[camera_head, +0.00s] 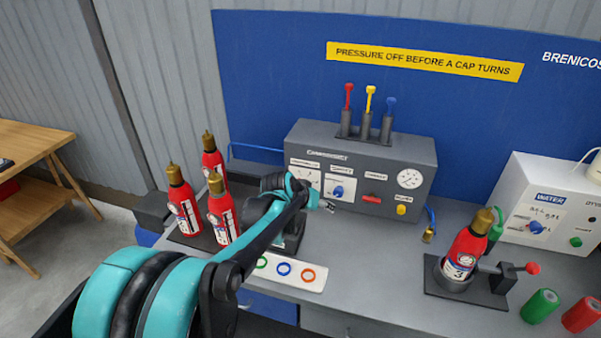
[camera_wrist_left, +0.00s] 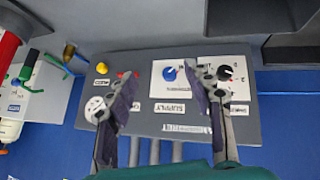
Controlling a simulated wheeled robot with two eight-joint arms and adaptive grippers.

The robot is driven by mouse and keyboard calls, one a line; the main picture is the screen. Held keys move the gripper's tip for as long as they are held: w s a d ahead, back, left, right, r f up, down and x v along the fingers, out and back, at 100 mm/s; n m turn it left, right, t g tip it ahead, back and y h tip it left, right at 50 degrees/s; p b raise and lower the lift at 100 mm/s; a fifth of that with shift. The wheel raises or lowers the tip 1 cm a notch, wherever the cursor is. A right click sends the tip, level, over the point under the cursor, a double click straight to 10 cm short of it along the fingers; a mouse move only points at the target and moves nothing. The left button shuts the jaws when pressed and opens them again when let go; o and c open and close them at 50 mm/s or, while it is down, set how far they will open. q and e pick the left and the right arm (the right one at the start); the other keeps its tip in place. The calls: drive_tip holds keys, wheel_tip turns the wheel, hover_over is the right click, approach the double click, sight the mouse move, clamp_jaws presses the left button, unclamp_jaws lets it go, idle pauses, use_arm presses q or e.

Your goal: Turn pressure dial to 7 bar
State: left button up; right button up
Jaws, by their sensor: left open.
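The grey compressor box (camera_head: 420,157) stands on the bench against the blue board. In the left wrist view, upside down, its pressure dial is a black knob (camera_wrist_left: 225,73) on a white scale plate (camera_wrist_left: 241,88). In the head view my left arm covers the knob; the plate's upper part (camera_head: 304,176) shows. The scale numbers are too small to read. My left gripper (camera_head: 328,206) is in front of the box's lower left, open and empty. In the wrist view its fingers (camera_wrist_left: 168,80) are spread wide, one overlapping the dial plate beside the black knob. Contact cannot be told.
A blue supply knob (camera_head: 338,191), red switch (camera_head: 372,199), yellow button (camera_head: 401,210) and gauge (camera_head: 410,178) share the panel. Red extinguishers (camera_head: 222,211) stand at left; another (camera_head: 466,252) sits in a clamp. A ring tray (camera_head: 290,282) lies below my arm.

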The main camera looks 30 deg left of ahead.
use_arm(q)
drive_tip(key=w+a+f+n+t+p, duration=0.1)
drive_tip(key=w+a+f+p, duration=0.1)
drive_tip(key=w+a, duration=0.45)
drive_tip(key=w+a+f+n+p, duration=0.1)
drive_tip(key=w+a+f+p, duration=0.15)
drive_tip(key=a, duration=0.65)
drive_tip(key=w+r+x, duration=0.1)
drive_tip(key=x, duration=0.6)
drive_tip(key=shift+b, duration=0.45)
use_arm(e)
wheel_tip(320, 180, up, 5)
drive_tip(key=shift+f, duration=0.1)
use_arm(q)
drive_tip(key=shift+s+d, duration=0.1)
drive_tip(key=shift+d, duration=0.05)
drive_tip(key=c, duration=1.1)
